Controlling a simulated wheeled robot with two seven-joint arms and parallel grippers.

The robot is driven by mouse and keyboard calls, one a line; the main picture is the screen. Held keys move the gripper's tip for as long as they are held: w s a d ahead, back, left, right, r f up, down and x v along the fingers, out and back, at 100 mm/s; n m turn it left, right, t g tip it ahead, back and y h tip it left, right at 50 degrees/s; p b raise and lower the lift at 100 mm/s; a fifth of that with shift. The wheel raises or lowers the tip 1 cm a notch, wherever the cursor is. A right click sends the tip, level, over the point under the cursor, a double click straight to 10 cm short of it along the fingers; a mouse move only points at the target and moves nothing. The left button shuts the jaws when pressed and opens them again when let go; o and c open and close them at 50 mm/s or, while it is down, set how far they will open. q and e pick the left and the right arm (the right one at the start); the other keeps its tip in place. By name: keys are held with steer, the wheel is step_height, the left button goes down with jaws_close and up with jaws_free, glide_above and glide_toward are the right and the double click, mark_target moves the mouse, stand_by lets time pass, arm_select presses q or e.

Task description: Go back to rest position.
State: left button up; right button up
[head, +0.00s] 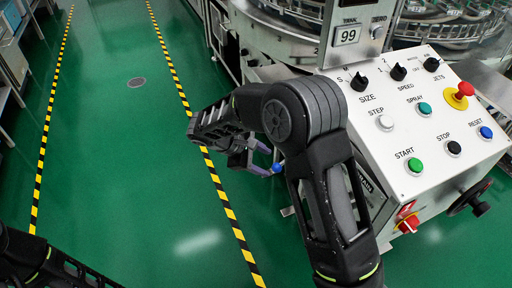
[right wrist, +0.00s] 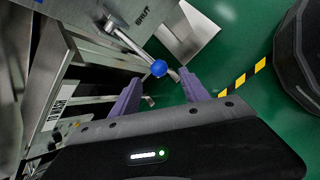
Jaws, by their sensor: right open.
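My right gripper (head: 266,160) has purple fingers and is open beside the washer's left side. In the right wrist view my right gripper (right wrist: 159,77) has its two fingers apart with nothing clamped between them. A blue ball knob (right wrist: 158,68) on a metal lever appears between and just beyond the fingertips. The knob (head: 277,168) also shows right by the fingers in the head view; I cannot tell whether they touch. My right arm reaches across the front of the washer. My left arm shows at the lower left, its gripper out of view.
The white control panel (head: 425,125) with buttons and dials is close to the right of my right arm. A red switch (head: 408,223) and a black handwheel (head: 466,197) sit below it. Green floor (head: 120,150) between the striped lines is clear. Shelving (head: 12,60) stands far left.

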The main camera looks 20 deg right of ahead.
steer(key=s+a+f+m+y, duration=0.1)
steer(key=s+a+f+y, duration=0.15)
steer(key=a+f, duration=0.3)
steer(key=s+a+f+m+t+y, duration=0.1)
steer(key=s+a+f+y, duration=0.1)
steer(key=a+f+y, duration=0.4)
steer(key=s+a+f+m+y, duration=0.15)
steer(key=a+f, duration=0.25)
steer(key=a, duration=0.4)
steer(key=s+f+m+y, duration=0.1)
steer(key=s+f+m, duration=0.3)
steer(key=s, duration=0.6)
steer(key=s+f+m+y, duration=0.1)
steer(key=s+f+m, duration=0.3)
steer(key=s, duration=0.5)
step_height(320, 180, up, 22)
steer(key=p, duration=2.1)
steer(key=shift+w+a+r+m+p, duration=0.2)
steer(key=shift+a+m+p, duration=0.05)
steer(key=shift+m+p, duration=0.2)
